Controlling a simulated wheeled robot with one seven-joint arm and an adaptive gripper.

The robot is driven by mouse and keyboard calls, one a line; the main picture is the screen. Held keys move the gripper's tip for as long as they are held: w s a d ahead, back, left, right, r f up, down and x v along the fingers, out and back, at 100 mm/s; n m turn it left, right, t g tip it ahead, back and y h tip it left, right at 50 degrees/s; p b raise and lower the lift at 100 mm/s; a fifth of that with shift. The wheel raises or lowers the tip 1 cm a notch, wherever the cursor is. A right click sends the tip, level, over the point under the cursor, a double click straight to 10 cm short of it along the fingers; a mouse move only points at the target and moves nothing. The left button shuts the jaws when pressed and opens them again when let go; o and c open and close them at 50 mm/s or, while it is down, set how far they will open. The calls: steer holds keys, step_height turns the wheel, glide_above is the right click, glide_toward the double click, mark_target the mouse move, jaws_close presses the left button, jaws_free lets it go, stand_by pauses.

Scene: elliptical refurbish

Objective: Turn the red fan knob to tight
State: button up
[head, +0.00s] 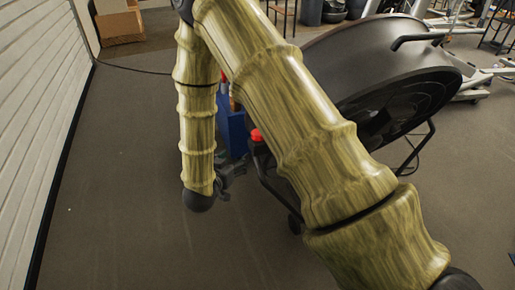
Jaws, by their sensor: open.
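The red fan knob (256,135) shows as a small red spot just past the edge of my arm. It sits at the left side of the large black drum fan (345,45), near its tubular stand. My gripper (236,166) is a small dark shape at the end of my forearm, below and to the left of the red knob. It is open, and I see nothing held in it. It appears apart from the knob. My arm hides much of the fan's left side, and the knob's marking cannot be read.
A blue object (236,132) stands behind my gripper, partly hidden by my arm. A white slatted wall (40,100) runs along the left. Cardboard boxes (120,27) lie at the back left, and exercise machines (480,80) at the right. The grey floor at the lower left is clear.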

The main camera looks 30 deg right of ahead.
step_height(320, 180, up, 5)
steer(key=m+g+h+b, duration=0.5)
steer(key=m+h+b, duration=0.1)
steer(key=b, duration=0.3)
steer(key=d+b, duration=0.1)
steer(key=d, duration=0.2)
steer(key=w+d+b, duration=0.1)
steer(key=d, duration=0.3)
steer(key=w+d+b, duration=0.1)
steer(key=d, duration=0.3)
steer(key=shift+r+b, duration=0.25)
steer(key=shift+b, duration=0.05)
steer(key=shift+c, duration=0.4)
steer(key=c, duration=0.9)
